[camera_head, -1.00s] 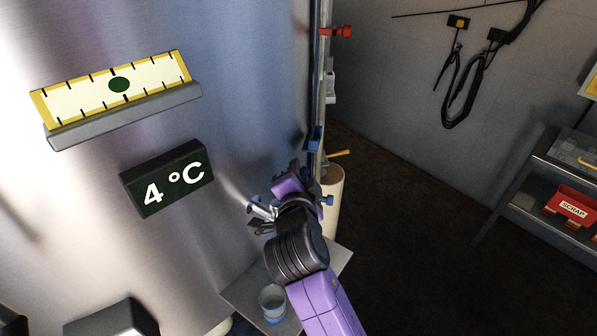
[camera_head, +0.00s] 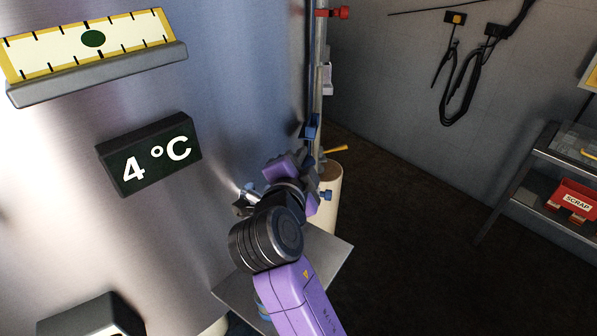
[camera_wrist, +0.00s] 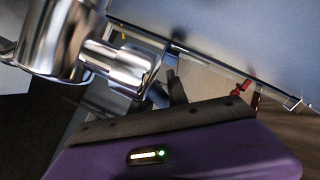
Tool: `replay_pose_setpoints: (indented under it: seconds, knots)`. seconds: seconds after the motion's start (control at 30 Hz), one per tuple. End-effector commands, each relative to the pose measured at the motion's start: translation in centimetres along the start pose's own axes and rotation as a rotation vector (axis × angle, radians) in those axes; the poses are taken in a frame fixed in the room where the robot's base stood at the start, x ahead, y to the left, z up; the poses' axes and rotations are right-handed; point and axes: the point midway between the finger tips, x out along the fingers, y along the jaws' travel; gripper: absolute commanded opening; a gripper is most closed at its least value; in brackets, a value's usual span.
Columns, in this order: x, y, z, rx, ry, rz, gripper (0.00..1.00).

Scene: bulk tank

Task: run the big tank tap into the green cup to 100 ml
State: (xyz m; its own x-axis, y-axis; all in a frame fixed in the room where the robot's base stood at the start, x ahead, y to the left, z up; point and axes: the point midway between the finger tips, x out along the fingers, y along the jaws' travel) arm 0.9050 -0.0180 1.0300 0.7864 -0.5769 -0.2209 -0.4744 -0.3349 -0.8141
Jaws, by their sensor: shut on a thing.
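The big tank tap (camera_head: 248,194) is bright metal and stands out from the steel tank wall. In the wrist view its shiny round body and neck (camera_wrist: 115,62) fill the upper left. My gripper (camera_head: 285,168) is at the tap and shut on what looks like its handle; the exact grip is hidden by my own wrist. The cup (camera_head: 262,309) stands on the grey plate (camera_head: 328,262) below the tap. Only a thin bluish-green sliver of it shows beside my purple arm, so its level cannot be seen. No stream is visible.
A 4 °C display (camera_head: 150,155) and a yellow-edged gauge (camera_head: 90,45) are on the tank. A vertical pipe with a red valve (camera_head: 333,13) and a blue valve (camera_head: 311,128) runs close right of my gripper. A cream cylinder (camera_head: 330,200) stands behind.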

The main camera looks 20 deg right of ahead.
Motion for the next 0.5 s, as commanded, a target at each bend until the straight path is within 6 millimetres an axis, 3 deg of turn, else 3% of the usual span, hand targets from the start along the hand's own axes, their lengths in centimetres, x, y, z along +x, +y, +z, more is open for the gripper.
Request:
replay_pose_setpoints:
  seconds: [0.13, 0.5]
  knots:
    - [-0.3, 1.0, -0.2, 0.022, 0.072, 0.047, 0.0]
    - [-1.0, 1.1, -1.1, 0.042, 0.149, 0.101, 0.0]
